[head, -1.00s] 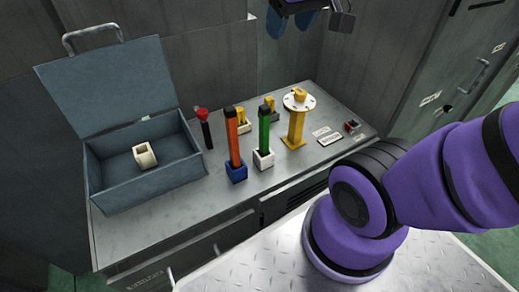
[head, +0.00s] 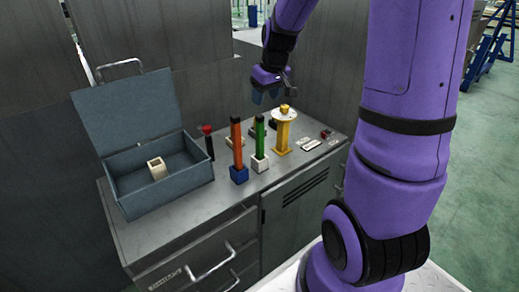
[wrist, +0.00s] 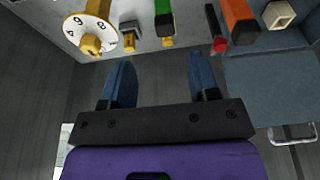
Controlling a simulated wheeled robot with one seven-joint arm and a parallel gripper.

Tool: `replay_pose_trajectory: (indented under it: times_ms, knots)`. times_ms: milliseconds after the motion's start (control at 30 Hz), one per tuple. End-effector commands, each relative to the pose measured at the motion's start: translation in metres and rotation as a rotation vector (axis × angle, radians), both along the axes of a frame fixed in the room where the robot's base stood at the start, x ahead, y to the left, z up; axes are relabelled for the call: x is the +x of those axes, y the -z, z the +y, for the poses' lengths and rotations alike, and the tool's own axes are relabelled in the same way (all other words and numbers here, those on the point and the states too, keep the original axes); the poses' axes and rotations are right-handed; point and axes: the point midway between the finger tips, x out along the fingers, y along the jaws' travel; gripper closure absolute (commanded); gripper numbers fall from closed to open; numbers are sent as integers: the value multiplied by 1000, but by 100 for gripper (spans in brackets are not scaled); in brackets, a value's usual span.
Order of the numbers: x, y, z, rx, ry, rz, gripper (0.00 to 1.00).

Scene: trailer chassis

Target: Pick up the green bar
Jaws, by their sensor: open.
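The green bar (head: 260,137) stands upright in a white square holder (head: 259,162) on the metal cabinet top. It has a dark top end. In the wrist view the green bar (wrist: 164,18) shows at the top edge, beyond the fingers and partly cut off. My gripper (head: 266,96) is above and behind the bar in the head view, apart from it. In the wrist view my gripper (wrist: 160,80) has its two blue fingers spread wide with nothing between them.
An orange bar (head: 236,143) stands in a blue holder (head: 239,175) left of the green bar. A yellow stand with a white dial (head: 284,122) is to its right. A red-topped black item (head: 208,142) and an open grey box (head: 160,187) are further left.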

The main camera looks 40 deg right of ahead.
Motion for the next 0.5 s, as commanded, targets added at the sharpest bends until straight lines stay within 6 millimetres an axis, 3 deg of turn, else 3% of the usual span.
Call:
replay_pose_trajectory:
  times_ms: [300, 500]
  knots:
    - [11, 43, 1, 1, 0, 3, 45]
    - [14, 54, 2, 1, -1, 2, 45]
